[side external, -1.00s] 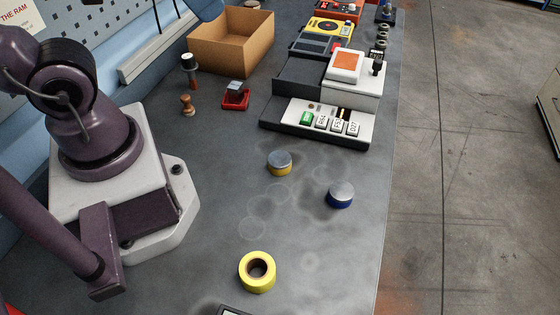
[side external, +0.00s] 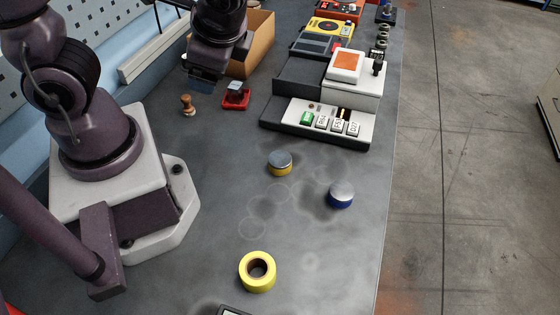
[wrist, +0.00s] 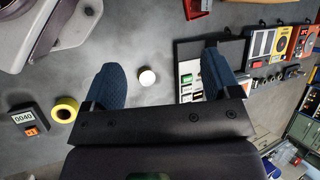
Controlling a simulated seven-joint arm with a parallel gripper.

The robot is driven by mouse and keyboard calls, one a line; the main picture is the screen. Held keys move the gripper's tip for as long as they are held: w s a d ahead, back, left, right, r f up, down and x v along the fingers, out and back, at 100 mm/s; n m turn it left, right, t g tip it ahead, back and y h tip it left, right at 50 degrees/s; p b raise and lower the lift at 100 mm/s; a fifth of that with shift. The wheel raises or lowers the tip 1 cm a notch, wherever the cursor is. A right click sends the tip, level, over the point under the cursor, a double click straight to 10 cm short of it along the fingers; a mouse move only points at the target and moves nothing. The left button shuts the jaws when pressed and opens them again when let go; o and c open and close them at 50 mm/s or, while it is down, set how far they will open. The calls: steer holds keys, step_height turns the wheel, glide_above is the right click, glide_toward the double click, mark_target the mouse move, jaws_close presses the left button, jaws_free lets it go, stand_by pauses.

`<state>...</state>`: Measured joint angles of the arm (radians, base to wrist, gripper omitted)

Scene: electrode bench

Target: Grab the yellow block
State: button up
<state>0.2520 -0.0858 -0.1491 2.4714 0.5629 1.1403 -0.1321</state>
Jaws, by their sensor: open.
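The yellow block (side external: 280,168) is a short round puck with a grey top, upright on the bench left of a similar blue puck (side external: 341,197). My gripper (side external: 202,86) is above the bench at the upper left, beyond the yellow block and clear of it. In the wrist view my gripper (wrist: 161,78) has its two blue fingers wide apart with nothing held. A pale round top (wrist: 147,77) shows below, between the fingers. It appears to be the yellow block, but its side colour does not show.
A yellow tape roll (side external: 257,283) lies at the front. A control panel (side external: 355,132), red stamp (side external: 236,103), wooden stamp (side external: 188,107) and cardboard box (side external: 262,35) stand farther back. The bench around the pucks is clear. Its right edge drops to the floor.

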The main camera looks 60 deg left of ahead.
steer(key=w+d+f+m+t+y, duration=0.1)
steer(key=d+f+m+t+y, duration=0.1)
steer(key=d+f+m+t, duration=0.45)
steer(key=w+d+f+m+t+y, duration=0.1)
steer(key=f+m+t+y, duration=0.15)
steer(key=f+m, duration=0.65)
steer(key=m+t+h, duration=0.3)
steer(key=m+h, duration=0.1)
steer(key=m, duration=0.3)
glide_toward(280, 158)
steer(key=v, duration=0.3)
steer(key=shift+s+d+n, duration=0.25)
steer(key=shift+w+a+f, duration=0.15)
steer(key=shift+w, duration=0.05)
steer(key=x, duration=1.2)
steer(key=shift+w+a, duration=0.1)
steer(key=c, duration=1.3)
